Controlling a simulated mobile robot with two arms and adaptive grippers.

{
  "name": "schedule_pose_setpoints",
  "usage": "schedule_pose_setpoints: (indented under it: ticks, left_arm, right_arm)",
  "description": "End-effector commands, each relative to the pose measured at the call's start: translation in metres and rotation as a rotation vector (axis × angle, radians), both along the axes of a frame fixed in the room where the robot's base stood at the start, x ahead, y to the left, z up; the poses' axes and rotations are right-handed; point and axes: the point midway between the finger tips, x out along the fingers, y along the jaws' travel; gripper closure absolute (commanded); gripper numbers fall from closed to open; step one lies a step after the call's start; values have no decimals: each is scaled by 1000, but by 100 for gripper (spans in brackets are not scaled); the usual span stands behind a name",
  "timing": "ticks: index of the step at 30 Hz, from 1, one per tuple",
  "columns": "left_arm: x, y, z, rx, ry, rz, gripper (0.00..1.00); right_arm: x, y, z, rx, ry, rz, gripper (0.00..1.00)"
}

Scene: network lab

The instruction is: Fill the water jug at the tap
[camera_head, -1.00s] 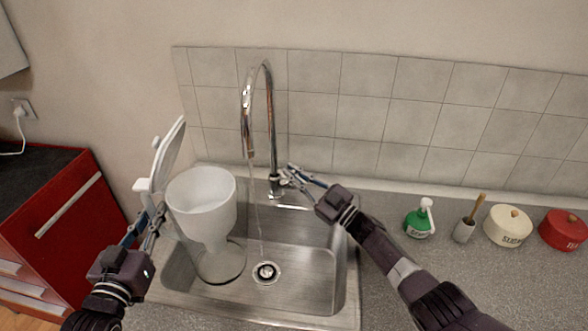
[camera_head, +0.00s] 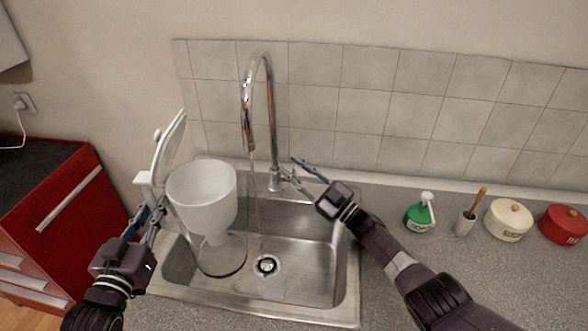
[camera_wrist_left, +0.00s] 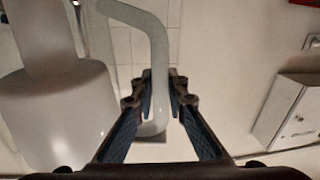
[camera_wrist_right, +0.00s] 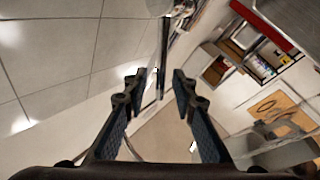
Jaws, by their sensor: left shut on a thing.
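The white water jug (camera_head: 202,188) has a cup-like top and a clear lower part, and stands or hangs in the left of the sink; which one I cannot tell. Its lid (camera_head: 168,148) is swung up. My left gripper (camera_head: 155,218) is shut on the jug's pale handle, which shows between the fingers in the left wrist view (camera_wrist_left: 158,85). The chrome tap (camera_head: 272,125) arches over the sink, and a thin water stream (camera_head: 254,200) falls just right of the jug, outside it. My right gripper (camera_head: 293,170) is open beside the tap's lever at its base.
The steel sink (camera_head: 325,255) has its drain (camera_head: 267,265) right of the jug. On the right counter stand a green bottle (camera_head: 418,218), a brush holder (camera_head: 464,224), a cream pot (camera_head: 507,222) and a red pot (camera_head: 566,226). A red cabinet (camera_head: 60,220) is at left.

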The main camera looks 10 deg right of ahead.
Motion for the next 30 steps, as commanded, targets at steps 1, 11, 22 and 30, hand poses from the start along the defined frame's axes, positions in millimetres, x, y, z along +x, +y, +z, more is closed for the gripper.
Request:
schedule_pose_setpoints:
  ticks: [1,11,22,30]
  left_arm:
    - [0,0,4,-6,-9,-1,100]
    - [0,0,4,-6,-9,-1,100]
    - [0,0,4,-6,-9,-1,100]
    - [0,0,4,-6,-8,-1,100]
  right_arm:
    - [0,0,1,1,-1,0,75]
    - [0,-1,15,-1,-4,1,75]
    - [1,0,69,-3,-4,1,75]
    - [1,0,97,-1,-1,1,75]
